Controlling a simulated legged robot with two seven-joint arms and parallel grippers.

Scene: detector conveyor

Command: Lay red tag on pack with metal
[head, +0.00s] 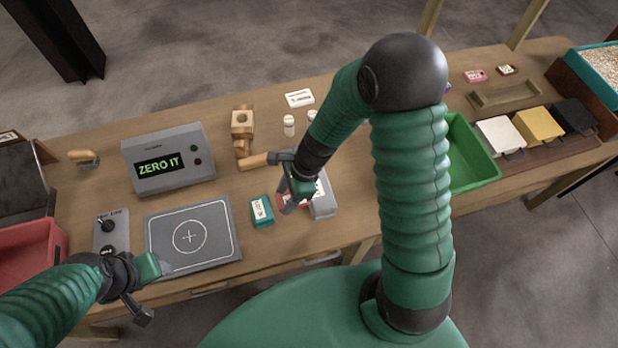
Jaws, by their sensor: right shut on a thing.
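My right gripper (291,205) is low over the middle front of the table, shut on a small reddish thing (281,200) that its fingers mostly cover. I cannot tell for sure that it is the red tag. A teal pack (262,211) with a white label lies just left of it. A grey box (323,203) with a pale top stands just right, partly hidden by my arm. Which pack holds metal does not show. My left gripper (160,266) is by the front left corner of the grey plate; its jaw opening is unclear.
The grey plate (220,254) has a crosshair; a display box (168,160) behind reads "ZERO IT". A knob panel (111,232) and red bin (30,255) are left. Wooden pieces (242,122) and white bottles (289,126) stand behind. A green bin (470,160) and lidded boxes (540,125) are right.

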